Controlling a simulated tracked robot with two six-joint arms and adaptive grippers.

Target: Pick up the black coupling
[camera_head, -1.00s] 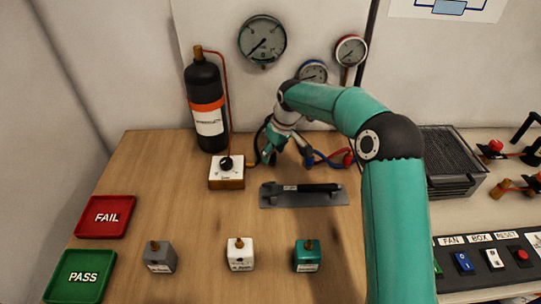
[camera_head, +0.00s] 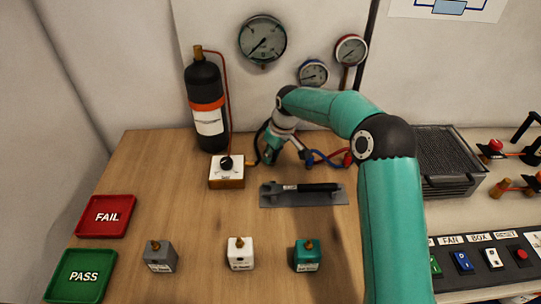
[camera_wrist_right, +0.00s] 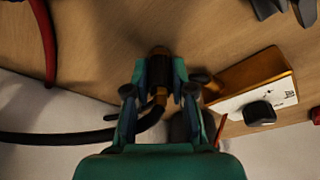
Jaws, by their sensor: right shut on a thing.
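The black coupling (camera_wrist_right: 159,66), with a brass-coloured end and a black hose (camera_wrist_right: 60,138) attached, sits between the fingertips of my right gripper (camera_wrist_right: 159,74) in the right wrist view. That gripper is shut on it. In the head view the right gripper (camera_head: 270,156) is low at the back of the wooden bench, just right of the white-topped regulator box (camera_head: 226,180). The fingers hide the coupling there, and I cannot tell whether it is clear of the bench. My left gripper is not in view.
A black cylinder (camera_head: 207,108) stands behind the box. Grey, white and green blocks (camera_head: 306,257) stand nearer, with FAIL (camera_head: 106,236) and PASS trays (camera_head: 82,292) at left.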

